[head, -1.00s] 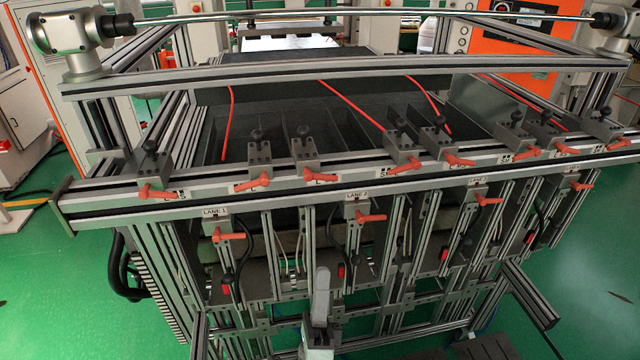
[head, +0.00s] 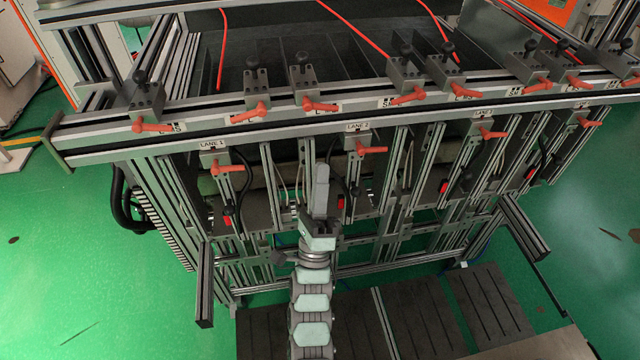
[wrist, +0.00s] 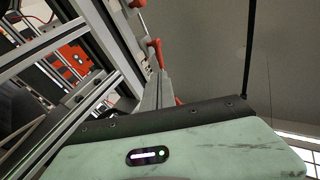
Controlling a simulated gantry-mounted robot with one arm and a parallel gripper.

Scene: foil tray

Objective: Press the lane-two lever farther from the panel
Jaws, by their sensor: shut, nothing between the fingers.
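I cannot tell which lever is the one named. My gripper (head: 321,170) is shut and empty, pointing up in the picture, left of and below the LANE 2 lever, apart from it. Red levers also show in the wrist view (wrist: 155,52).
The LANE 1 lever (head: 228,169) is to the left, and another low lever (head: 492,134) is to the right. Metal uprights and black cables stand behind my gripper. The front rail (head: 280,129) crosses above it. Green floor is open at left.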

